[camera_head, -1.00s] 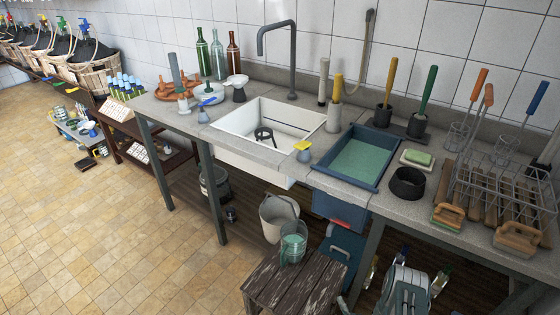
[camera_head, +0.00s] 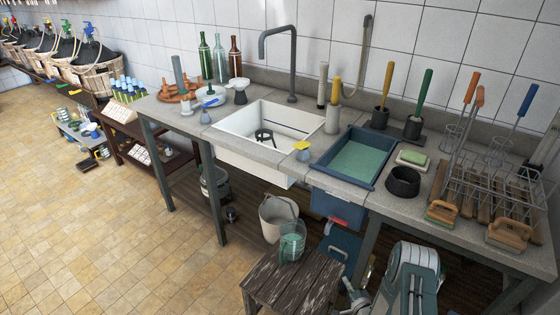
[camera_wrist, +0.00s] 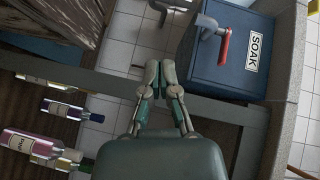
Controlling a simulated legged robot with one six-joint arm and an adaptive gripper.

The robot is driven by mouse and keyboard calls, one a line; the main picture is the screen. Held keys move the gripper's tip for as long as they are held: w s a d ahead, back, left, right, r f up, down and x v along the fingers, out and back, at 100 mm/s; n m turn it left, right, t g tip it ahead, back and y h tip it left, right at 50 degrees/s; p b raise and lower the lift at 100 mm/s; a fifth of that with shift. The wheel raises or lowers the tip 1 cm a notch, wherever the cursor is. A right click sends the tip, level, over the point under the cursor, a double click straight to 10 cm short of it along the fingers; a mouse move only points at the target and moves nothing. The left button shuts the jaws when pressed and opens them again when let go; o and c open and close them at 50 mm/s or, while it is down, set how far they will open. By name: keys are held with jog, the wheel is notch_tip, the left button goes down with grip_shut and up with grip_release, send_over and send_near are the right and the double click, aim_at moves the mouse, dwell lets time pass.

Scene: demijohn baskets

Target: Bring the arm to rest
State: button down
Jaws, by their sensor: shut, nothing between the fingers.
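My gripper (camera_wrist: 160,78) shows in the wrist view with its two fingers together and nothing between them. It is beside a dark grey frame bar (camera_wrist: 105,86), near a blue box (camera_wrist: 230,55) labelled SOAK with a red-handled tap. My arm (camera_head: 412,268) shows at the bottom right of the head view, in front of the counter. I cannot make out the fingertips clearly in that view.
A wooden stool (camera_head: 290,278) holds a clear jug (camera_head: 292,242) left of my arm. The stone counter (camera_head: 400,205) carries a blue basin (camera_head: 348,182) and a wire rack (camera_head: 490,180). Bottles (camera_wrist: 62,109) lie at left in the wrist view. Tiled floor (camera_head: 90,230) is open at left.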

jog(key=w+d+r+n+g+h, duration=0.15)
jog(key=w+r, duration=0.25)
jog(key=r, duration=0.4)
jog(key=w+d+r+n+g+h, duration=0.1)
jog(key=w+r+n, duration=0.1)
jog(key=w+r, duration=0.5)
jog(key=s+a+r+n+g+h, duration=0.1)
jog(key=s+r+h, duration=0.15)
jog(key=r, duration=0.85)
jog(key=s+a+r+n+g+h, duration=0.15)
jog(key=s+r, duration=0.25)
jog(key=r, duration=0.7)
jog(key=s+a+r+n+g, duration=0.2)
jog(key=s+a+r, duration=0.1)
jog(key=s+r, duration=0.9)
jog(key=s+a+r+n+g+y, duration=0.1)
jog(key=s+a+n, duration=0.1)
jog(key=s, duration=0.9)
jog(key=s+a+r+n+g, duration=0.1)
jog(key=s+a+g, duration=0.1)
jog(key=s, duration=0.9)
jog(key=shift+s+a+r+n+y, duration=0.3)
jog(key=shift+a+n+y, duration=0.1)
jog(key=shift+a, duration=0.2)
